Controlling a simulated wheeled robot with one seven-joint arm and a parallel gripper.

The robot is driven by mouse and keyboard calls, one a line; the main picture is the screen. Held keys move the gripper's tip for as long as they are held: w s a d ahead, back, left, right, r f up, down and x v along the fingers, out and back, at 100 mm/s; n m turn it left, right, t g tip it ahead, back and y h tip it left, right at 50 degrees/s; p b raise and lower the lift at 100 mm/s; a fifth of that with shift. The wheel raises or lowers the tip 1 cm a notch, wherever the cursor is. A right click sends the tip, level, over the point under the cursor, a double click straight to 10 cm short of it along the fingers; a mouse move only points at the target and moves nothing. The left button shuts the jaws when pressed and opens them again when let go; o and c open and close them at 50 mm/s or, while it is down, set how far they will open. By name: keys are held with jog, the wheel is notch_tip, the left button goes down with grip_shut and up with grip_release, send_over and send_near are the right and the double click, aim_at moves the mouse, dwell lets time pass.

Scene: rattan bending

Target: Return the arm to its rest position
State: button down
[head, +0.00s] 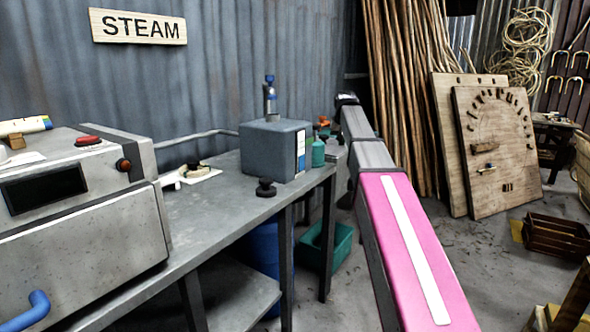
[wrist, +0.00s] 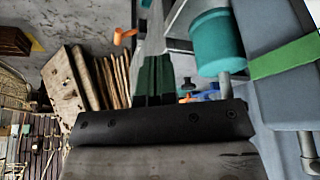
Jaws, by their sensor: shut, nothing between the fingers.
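My arm (head: 408,235) reaches forward from the lower right of the head view, with a pink link carrying a white stripe and grey links beyond it. My gripper (head: 346,99) is at its far dark end, just right of the steel bench and beyond the grey box. It is shut and appears empty, small and partly hidden by the arm in the head view.
A green bin (head: 327,245) stands below. Rattan poles (head: 405,90) and wooden boards (head: 497,150) lean behind. A crate (head: 557,238) sits right; floor between is clear.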

jog(key=s+f+g, duration=0.1)
jog(key=s+f, duration=0.5)
jog(key=f, duration=0.6)
jog(key=s+f+g, duration=0.1)
jog(key=s+f, duration=0.5)
jog(key=f, duration=0.7)
jog(key=s+f+g, duration=0.2)
jog(key=s+f, duration=1.7)
jog(key=s, duration=0.2)
jog(key=shift+s+d+f+n+g, duration=0.2)
jog(key=shift+s+f+n+g, duration=0.1)
jog(key=shift+f+n, duration=0.1)
